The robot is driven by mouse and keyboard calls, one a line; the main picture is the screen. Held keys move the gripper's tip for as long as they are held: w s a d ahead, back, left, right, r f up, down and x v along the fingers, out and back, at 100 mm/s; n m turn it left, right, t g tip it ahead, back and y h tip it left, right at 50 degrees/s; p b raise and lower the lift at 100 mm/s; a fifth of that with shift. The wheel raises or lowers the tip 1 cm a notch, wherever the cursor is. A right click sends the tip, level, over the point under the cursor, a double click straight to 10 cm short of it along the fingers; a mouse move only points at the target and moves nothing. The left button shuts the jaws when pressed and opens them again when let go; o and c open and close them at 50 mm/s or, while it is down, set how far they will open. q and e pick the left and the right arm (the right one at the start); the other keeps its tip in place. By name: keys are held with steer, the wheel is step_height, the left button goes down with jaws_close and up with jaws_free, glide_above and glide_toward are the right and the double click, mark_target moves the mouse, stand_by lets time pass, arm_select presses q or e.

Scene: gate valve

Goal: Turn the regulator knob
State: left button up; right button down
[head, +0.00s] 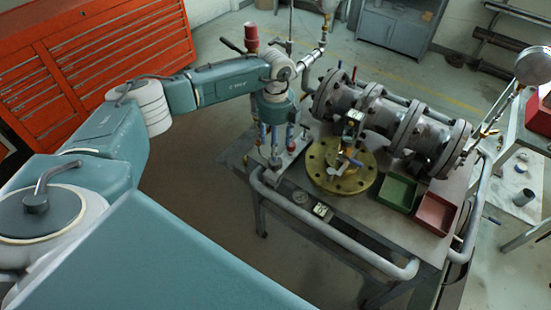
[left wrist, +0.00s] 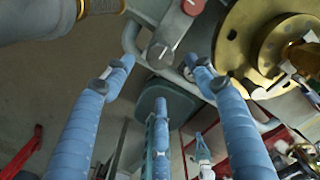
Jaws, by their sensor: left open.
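My left gripper (head: 276,150) hangs pointing down over the grey plate (head: 291,146) at the near left of the bench. In the left wrist view, its blue fingers (left wrist: 160,63) are spread, with nothing held between them. Beyond the fingertips are a dark grey round part (left wrist: 158,54) and a red round part (left wrist: 192,6); I cannot tell whether either is the regulator knob. A brass flange (head: 322,178) lies right of the gripper, with a small valve fitting on it. It also shows in the left wrist view (left wrist: 233,38). My right gripper is out of view.
A large grey flanged gate valve (head: 385,118) lies across the back of the bench. A green tray (head: 397,192) and a red tray (head: 436,214) sit at the right. A tubular rail (head: 340,240) edges the front. A red tool cabinet (head: 90,60) stands at the left.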

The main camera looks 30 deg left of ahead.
mark_target(275, 164)
arm_select(q)
step_height(275, 164, down, 8)
steer(key=shift+f+p, duration=0.2)
steer(key=shift+p, duration=0.65)
steer(key=c, duration=1.2)
